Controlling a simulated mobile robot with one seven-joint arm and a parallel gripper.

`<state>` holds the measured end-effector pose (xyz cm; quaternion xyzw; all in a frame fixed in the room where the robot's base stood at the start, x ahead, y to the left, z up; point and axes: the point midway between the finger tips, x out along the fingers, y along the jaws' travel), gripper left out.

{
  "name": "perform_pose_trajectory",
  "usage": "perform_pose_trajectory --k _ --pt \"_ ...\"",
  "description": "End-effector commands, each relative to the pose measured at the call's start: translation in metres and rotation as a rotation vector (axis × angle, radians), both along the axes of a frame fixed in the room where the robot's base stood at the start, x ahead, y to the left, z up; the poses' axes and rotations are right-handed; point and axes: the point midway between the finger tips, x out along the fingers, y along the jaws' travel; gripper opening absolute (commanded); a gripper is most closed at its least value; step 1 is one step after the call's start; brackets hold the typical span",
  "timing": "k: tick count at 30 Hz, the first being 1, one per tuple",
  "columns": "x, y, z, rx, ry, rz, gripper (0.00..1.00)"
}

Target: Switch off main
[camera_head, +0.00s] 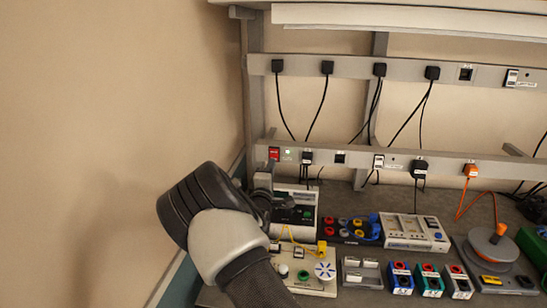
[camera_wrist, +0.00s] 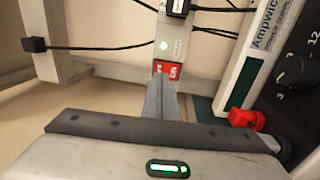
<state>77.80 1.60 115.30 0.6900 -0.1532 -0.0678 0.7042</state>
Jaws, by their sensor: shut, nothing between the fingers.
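The red main switch (camera_head: 274,153) sits at the left end of the lower socket rail. A green lamp (camera_head: 287,151) beside it is lit. In the wrist view the red switch (camera_wrist: 166,68) with white marks lies right in front of my fingertips, which overlap its lower part, and the green lamp (camera_wrist: 163,45) glows beyond it. My gripper (camera_wrist: 160,80) is shut and empty, its fingers together and pointing at the switch. I cannot tell whether they touch it. In the head view my gripper (camera_head: 263,180) is just below the switch, partly hidden by my wrist.
The lower rail (camera_head: 350,158) carries black plugs (camera_head: 307,157) and cables to the right of the switch. A power supply (camera_head: 297,205) stands below it and shows close by at right in the wrist view (camera_wrist: 268,45). Several devices crowd the bench. A wall is at left.

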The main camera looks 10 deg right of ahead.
Motion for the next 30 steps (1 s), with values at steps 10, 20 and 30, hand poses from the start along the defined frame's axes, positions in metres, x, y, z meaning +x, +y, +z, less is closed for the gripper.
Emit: perform_pose_trajectory --k 10,20,30 --pt "0.047 -0.015 0.007 0.001 -0.001 0.000 0.00" --pt "0.051 -0.017 0.006 0.001 0.001 0.000 0.00" --pt "0.053 -0.005 0.009 0.010 0.018 -0.003 0.00"
